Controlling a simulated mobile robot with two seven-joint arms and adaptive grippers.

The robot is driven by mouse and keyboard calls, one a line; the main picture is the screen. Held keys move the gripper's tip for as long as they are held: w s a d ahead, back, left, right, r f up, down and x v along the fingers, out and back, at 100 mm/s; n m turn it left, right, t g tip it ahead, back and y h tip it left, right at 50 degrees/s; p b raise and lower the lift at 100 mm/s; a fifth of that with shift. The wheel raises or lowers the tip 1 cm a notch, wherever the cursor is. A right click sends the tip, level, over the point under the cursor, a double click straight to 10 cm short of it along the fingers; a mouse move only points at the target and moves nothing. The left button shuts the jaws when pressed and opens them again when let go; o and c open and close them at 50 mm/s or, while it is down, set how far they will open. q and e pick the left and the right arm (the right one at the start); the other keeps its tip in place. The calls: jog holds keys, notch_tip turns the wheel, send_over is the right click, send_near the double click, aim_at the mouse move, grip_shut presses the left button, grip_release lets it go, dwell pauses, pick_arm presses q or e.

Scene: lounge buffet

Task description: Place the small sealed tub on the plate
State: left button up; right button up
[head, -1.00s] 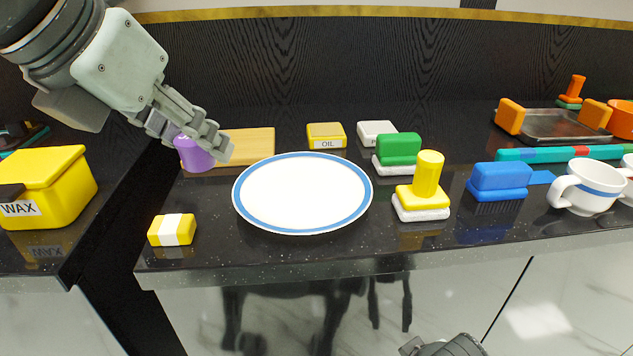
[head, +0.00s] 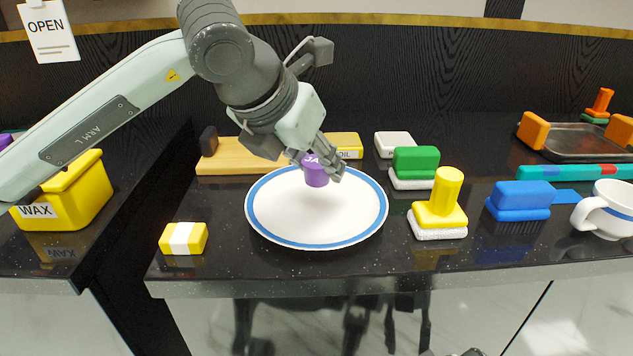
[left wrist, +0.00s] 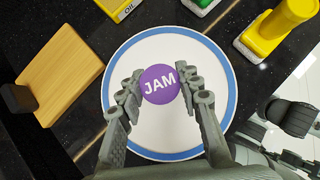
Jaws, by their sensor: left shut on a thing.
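The small sealed tub (head: 316,174) is purple with a round lid; the left wrist view shows the lid (left wrist: 160,84) marked JAM. My left gripper (head: 323,167) is shut on it, with its fingers (left wrist: 161,92) on either side of the lid. The tub is over the back part of the white, blue-rimmed plate (head: 305,225); in the left wrist view it is over the plate (left wrist: 165,128) near its middle. I cannot tell whether its base touches the plate. Dark parts, perhaps of my right gripper, show at the right of the left wrist view.
A wooden board (head: 235,157) and a yellow OIL block (head: 347,141) lie behind the plate. A yellow-and-white block (head: 184,238) is at front left. Green (head: 415,162), yellow (head: 439,207) and blue (head: 520,197) brushes stand to the right. A yellow WAX box (head: 80,200) is on the left counter.

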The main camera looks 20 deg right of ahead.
aim_at(310, 179)
pick_arm(q)
notch_tip(310, 179, down, 4)
jog(key=shift+r, duration=0.2)
jog(key=shift+f, duration=0.15)
pick_arm(e)
jog(key=shift+w+a+f, duration=0.1)
jog(key=shift+w+f, duration=0.2)
pick_arm(q)
jog(key=shift+f, duration=0.1)
jog(key=o, duration=0.9)
pick_arm(e)
jog(key=shift+w+a+r, duration=0.15)
jog(key=shift+r, duration=0.3)
